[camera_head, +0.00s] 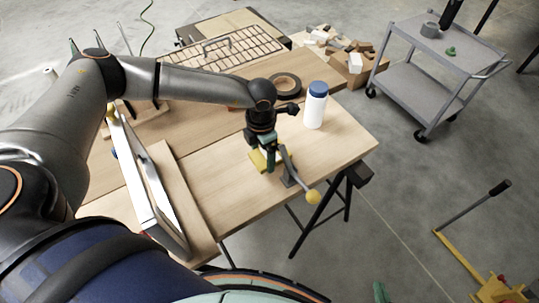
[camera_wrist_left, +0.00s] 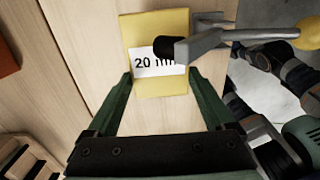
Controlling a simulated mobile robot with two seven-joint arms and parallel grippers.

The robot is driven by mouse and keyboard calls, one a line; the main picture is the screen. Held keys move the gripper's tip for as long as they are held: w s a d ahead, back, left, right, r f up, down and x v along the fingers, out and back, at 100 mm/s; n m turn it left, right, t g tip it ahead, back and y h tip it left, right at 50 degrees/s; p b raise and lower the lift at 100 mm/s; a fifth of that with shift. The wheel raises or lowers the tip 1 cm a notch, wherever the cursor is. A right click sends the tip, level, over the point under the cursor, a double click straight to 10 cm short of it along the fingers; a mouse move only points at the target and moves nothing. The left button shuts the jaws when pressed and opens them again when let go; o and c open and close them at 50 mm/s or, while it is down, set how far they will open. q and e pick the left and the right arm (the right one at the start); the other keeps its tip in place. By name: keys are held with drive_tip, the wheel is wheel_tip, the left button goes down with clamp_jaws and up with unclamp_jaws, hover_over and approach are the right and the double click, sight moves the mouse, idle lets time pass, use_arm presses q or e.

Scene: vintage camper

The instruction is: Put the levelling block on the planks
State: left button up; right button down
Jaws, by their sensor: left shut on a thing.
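A flat yellow block (camera_wrist_left: 160,85) with a white "20 mm" label shows in the wrist view. It is also at the front right of the bench in the head view (camera_head: 257,160). My left gripper (camera_head: 268,156) points down and is shut on it, with a green finger on each side in the wrist view (camera_wrist_left: 160,78). The block is over or on the pale wooden planks (camera_head: 215,160); I cannot tell whether it touches them. A green piece at the bottom edge of the head view may be a fingertip of my right gripper (camera_head: 380,293); the rest is out of frame.
A lever clamp with a yellow knob (camera_head: 313,197) is right beside the block. A white bottle with a blue cap (camera_head: 315,106) and a dark tape roll (camera_head: 285,84) stand behind. A long level-like bar (camera_head: 150,185) lies left. A grey cart (camera_head: 440,60) stands back right.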

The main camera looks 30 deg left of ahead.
use_arm(q)
drive_tip(key=shift+w+d, duration=0.45)
drive_tip(key=shift+w, duration=0.4)
drive_tip(key=shift+w+d+f, duration=0.1)
drive_tip(key=shift+f, duration=0.05)
drive_tip(key=shift+f+p, duration=0.4)
drive_tip(key=shift+f, duration=1.25)
drive_tip(key=shift+f, duration=0.1)
drive_tip(key=o, duration=1.4)
wheel_tip(320, 180, up, 12)
drive_tip(key=shift+r+b, duration=0.15)
drive_tip(key=shift+b, duration=0.35)
